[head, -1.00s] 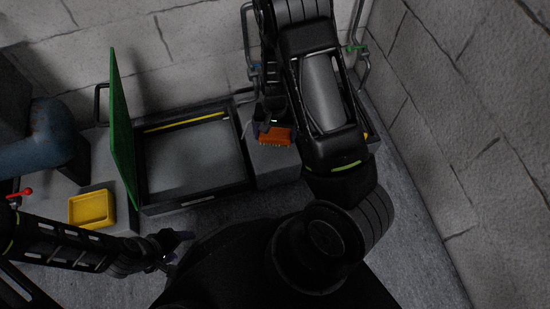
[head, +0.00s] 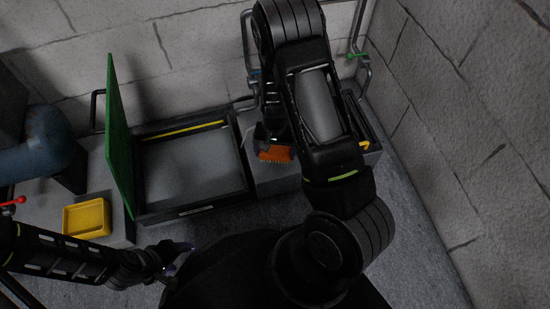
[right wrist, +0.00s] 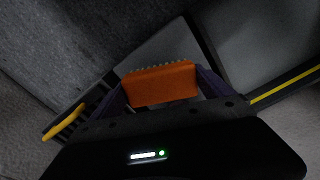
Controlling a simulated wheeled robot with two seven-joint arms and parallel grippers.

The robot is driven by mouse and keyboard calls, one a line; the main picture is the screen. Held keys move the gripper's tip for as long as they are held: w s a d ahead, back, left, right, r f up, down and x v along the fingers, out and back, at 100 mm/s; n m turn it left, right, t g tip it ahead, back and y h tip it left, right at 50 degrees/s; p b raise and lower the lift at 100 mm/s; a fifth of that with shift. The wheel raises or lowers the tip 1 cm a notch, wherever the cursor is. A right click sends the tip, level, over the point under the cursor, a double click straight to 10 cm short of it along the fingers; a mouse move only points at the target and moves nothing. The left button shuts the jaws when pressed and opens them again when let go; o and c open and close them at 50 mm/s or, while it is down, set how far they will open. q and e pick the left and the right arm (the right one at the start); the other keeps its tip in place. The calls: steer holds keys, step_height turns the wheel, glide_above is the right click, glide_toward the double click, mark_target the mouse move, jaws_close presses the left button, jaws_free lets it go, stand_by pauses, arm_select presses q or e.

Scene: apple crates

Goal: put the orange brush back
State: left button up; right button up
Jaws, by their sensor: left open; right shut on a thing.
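The orange brush (head: 275,154) has a block-shaped body and pale bristles. In the head view it is over the grey ledge right of the lidded box; whether it touches the ledge I cannot tell. My right gripper (head: 264,142) is shut on it. In the right wrist view the brush (right wrist: 160,84) sits between the two purple fingers (right wrist: 162,88), bristles facing away from the wrist. My left gripper (head: 180,258) is open and empty, low in the head view, in front of the box. My right arm hides part of the ledge.
An open grey box (head: 193,211) with a raised green lid (head: 118,140) stands left of the brush. A yellow tray (head: 87,218) lies further left. A dark slotted holder (head: 356,120) with a yellow part is on the ledge's right end, also in the wrist view (right wrist: 75,125). Walls enclose the back and right.

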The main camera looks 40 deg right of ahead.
mark_target(275, 159)
step_height(275, 159, down, 4)
steer(key=shift+f+b, duration=0.2)
steer(key=shift+b, duration=0.6)
steer(key=shift+f, duration=0.15)
steer(key=o, duration=1.2)
step_height(275, 159, up, 12)
steer(key=p, duration=0.6)
steer(key=shift+r, duration=0.2)
